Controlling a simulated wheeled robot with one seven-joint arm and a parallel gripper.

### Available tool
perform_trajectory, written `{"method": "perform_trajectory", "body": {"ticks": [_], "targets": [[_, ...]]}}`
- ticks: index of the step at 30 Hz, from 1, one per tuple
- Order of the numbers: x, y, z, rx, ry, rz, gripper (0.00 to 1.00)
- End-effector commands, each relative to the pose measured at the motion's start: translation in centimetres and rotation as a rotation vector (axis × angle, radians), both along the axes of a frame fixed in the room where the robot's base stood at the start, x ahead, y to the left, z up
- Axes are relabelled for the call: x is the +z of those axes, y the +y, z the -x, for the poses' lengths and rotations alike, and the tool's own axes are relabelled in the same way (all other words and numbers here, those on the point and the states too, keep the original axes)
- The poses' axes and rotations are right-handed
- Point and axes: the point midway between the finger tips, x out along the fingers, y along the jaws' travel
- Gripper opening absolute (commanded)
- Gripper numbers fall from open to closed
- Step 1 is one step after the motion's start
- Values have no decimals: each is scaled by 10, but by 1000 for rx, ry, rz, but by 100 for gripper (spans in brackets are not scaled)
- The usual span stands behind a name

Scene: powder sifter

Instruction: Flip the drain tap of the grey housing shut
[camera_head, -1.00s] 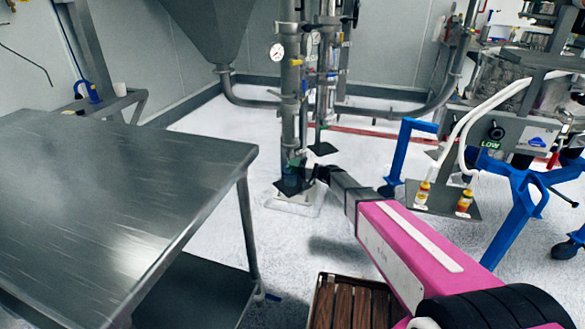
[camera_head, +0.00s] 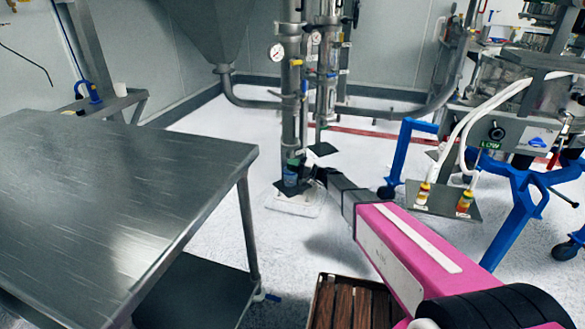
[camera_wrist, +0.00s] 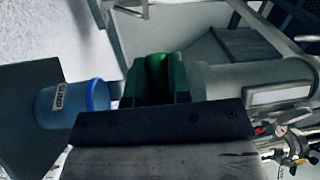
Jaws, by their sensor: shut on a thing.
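The grey housing (camera_head: 289,124) is a steel upright pipe in the middle of the head view. In the wrist view the housing (camera_wrist: 232,84) is a grey cylinder to the right. The green drain tap (camera_wrist: 158,72) sits beside its end, between my black fingers. My gripper (camera_wrist: 156,97) is shut on the green tap. In the head view my gripper (camera_head: 312,174) is at the foot of the pipe, and the tap is a small green patch there. The exact angle of the tap is hard to tell.
A blue labelled cup (camera_wrist: 72,103) is left of the tap in the wrist view. A steel table (camera_head: 120,190) fills the left. A blue-framed machine (camera_head: 520,200) stands at the right. A wooden-slatted crate (camera_head: 350,303) is at the front. White floor lies between.

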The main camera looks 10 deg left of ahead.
Motion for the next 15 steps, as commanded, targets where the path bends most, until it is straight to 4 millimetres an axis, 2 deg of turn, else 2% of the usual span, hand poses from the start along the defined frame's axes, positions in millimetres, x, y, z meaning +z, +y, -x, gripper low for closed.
{"method": "perform_trajectory", "body": {"ticks": [4, 12, 13, 15], "targets": [[3, 0, 0, 1, 59, -48, 0], [3, 0, 0, 1, 65, -51, 0], [3, 0, 0, 1, 65, -51, 25], [3, 0, 0, 1, 64, -51, 44]]}}
